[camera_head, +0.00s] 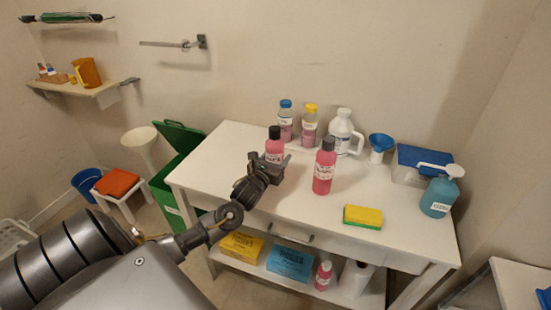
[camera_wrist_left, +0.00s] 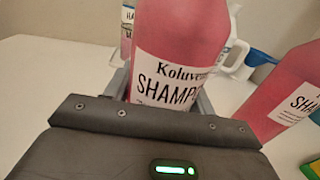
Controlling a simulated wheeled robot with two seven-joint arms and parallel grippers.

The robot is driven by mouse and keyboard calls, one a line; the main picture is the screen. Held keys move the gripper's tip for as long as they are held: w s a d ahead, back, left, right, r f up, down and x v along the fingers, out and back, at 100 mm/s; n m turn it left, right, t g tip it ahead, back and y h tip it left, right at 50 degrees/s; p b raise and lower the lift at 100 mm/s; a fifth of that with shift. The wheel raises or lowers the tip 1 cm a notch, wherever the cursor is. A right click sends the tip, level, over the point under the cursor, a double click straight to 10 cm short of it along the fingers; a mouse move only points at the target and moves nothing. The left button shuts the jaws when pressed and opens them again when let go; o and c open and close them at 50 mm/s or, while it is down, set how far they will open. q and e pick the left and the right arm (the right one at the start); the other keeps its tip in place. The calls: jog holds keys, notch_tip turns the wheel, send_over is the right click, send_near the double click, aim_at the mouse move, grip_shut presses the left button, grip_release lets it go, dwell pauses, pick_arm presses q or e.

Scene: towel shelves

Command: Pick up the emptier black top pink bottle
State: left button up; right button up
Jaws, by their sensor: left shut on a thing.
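A black-topped pink shampoo bottle (camera_head: 275,147) stands upright at the left part of the white table. My left gripper (camera_head: 274,160) is shut around this bottle from the front left. In the left wrist view the bottle (camera_wrist_left: 180,45) is between the fingers, its SHAMPOO label facing the camera; its base is hidden, so I cannot tell whether it touches the table. A second black-topped pink bottle (camera_head: 323,172) stands to its right, apart from the gripper; it also shows in the left wrist view (camera_wrist_left: 285,85). I cannot tell the fill levels clearly. My right gripper is not in view.
Behind stand a blue-capped bottle (camera_head: 285,122), a yellow-capped bottle (camera_head: 309,126), a white jug (camera_head: 342,132) and a blue funnel (camera_head: 381,145). A yellow-green sponge (camera_head: 362,217) and a teal bottle (camera_head: 440,195) are to the right. The table's left part (camera_head: 220,155) is clear.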

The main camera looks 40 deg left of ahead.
aim_at(271, 139)
pick_arm(q)
jog(key=shift+r, duration=0.45)
jog(key=r, duration=0.2)
jog(key=shift+s+r+b, duration=0.2)
jog(key=shift+r+b, duration=0.1)
jog(key=shift+r, duration=0.1)
jog(key=s+r, duration=0.1)
jog(key=r, duration=0.1)
jog(key=s+r, duration=0.2)
jog(key=s+d+r, duration=0.1)
jog(key=s, duration=0.1)
jog(key=shift+r, duration=0.4)
jog(key=s+r+b, duration=0.1)
jog(key=s+r, duration=0.2)
jog(key=s, duration=0.5)
jog(key=shift+s+d+r, duration=0.25)
jog(key=shift+s+d, duration=0.05)
jog(key=shift+d, duration=0.15)
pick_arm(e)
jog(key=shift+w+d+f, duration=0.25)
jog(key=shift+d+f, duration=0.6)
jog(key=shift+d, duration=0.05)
